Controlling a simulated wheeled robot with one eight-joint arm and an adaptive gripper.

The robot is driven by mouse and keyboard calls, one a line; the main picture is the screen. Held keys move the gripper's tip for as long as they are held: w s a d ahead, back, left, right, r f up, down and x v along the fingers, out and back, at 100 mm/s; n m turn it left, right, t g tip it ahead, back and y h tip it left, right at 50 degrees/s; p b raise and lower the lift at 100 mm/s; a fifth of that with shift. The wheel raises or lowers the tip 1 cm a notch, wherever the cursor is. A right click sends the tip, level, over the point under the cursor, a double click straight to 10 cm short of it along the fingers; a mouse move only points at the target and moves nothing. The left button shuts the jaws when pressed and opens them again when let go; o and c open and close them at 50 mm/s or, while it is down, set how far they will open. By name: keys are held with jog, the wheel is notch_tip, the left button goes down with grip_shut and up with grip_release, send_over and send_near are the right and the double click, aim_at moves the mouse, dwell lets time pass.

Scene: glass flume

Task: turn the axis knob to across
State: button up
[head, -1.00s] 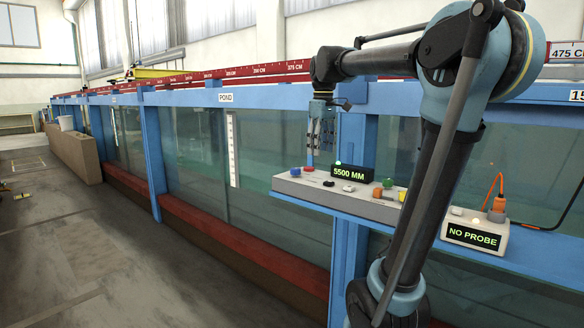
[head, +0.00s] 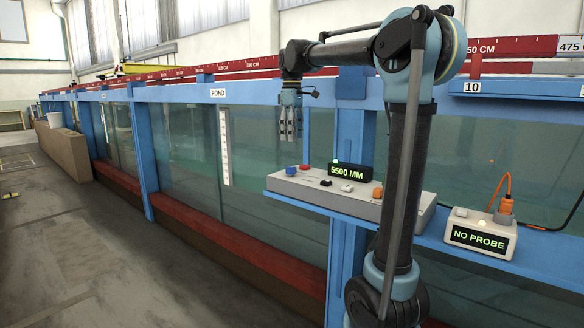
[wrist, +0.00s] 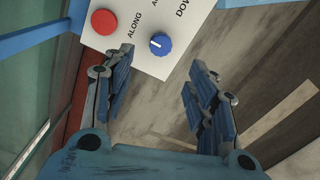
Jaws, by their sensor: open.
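The axis knob is a round blue knob (wrist: 162,45) with a white mark on top. In the wrist view it sits near the end of the grey control box, and its mark points to the side of the word ALONG. A second label beside it is cut off after its first letter. In the head view the knob (head: 291,171) is at the left end of the control box (head: 330,193). My gripper (head: 291,138) is open and empty, pointing down above that end, apart from the knob. In the wrist view the knob shows between the fingertips (wrist: 160,60).
A red button (wrist: 104,21) is close beside the knob. A NO PROBE box (head: 481,235) with an orange cable stands to the right. The glass flume wall (head: 262,150) rises behind; open floor lies left.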

aim_at(291, 172)
notch_tip(291, 172, down, 12)
dwell(0.5)
jog(key=shift+c, duration=0.2)
jog(key=c, duration=1)
